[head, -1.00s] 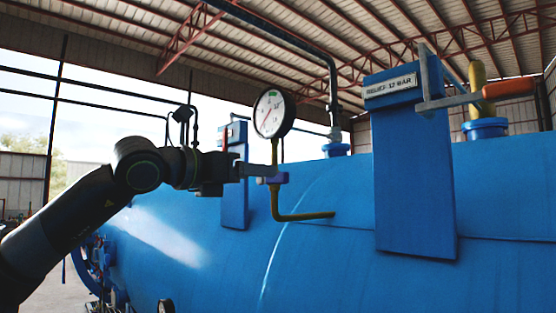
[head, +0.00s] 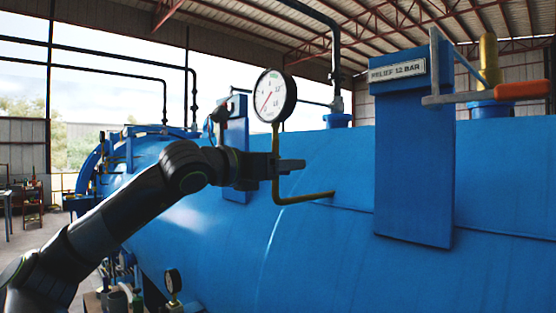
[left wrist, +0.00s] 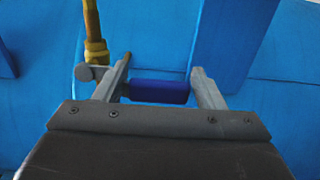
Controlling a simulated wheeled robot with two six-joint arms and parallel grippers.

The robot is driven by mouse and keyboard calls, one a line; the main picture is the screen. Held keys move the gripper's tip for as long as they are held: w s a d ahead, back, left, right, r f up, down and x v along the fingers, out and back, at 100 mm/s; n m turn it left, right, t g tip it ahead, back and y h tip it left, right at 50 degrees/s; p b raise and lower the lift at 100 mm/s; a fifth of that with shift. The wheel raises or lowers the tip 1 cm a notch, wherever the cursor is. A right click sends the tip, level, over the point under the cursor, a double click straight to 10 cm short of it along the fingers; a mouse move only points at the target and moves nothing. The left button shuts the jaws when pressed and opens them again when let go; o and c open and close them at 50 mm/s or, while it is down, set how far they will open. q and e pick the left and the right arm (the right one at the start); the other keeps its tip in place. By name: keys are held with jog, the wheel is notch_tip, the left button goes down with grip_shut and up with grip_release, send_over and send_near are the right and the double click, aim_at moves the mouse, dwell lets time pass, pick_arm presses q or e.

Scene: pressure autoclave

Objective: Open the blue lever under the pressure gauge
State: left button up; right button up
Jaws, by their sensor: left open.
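The round white pressure gauge (head: 273,96) stands on a thin brass pipe (head: 276,180) in front of the blue vessel. The pipe also shows in the left wrist view (left wrist: 94,30). My left gripper (head: 298,166) is at the pipe just below the gauge, its fingers pointing right. In the left wrist view, my left gripper (left wrist: 163,78) is open, and the dark blue lever (left wrist: 160,92) lies between its two fingers, with a visible gap to the right finger. Contact at the left finger is unclear. The lever is hidden behind my gripper in the head view. My right gripper is not in view.
A blue relief post (head: 413,160) with a label plate stands to the right, with an orange-handled lever (head: 522,90) beside it. The large blue vessel (head: 330,260) lies close behind the pipe. Another blue post (head: 236,140) stands behind my left arm.

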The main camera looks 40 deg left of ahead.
pick_arm(q)
jog(key=shift+c, duration=0.2)
jog(key=c, duration=1.1)
jog(key=shift+r, duration=0.1)
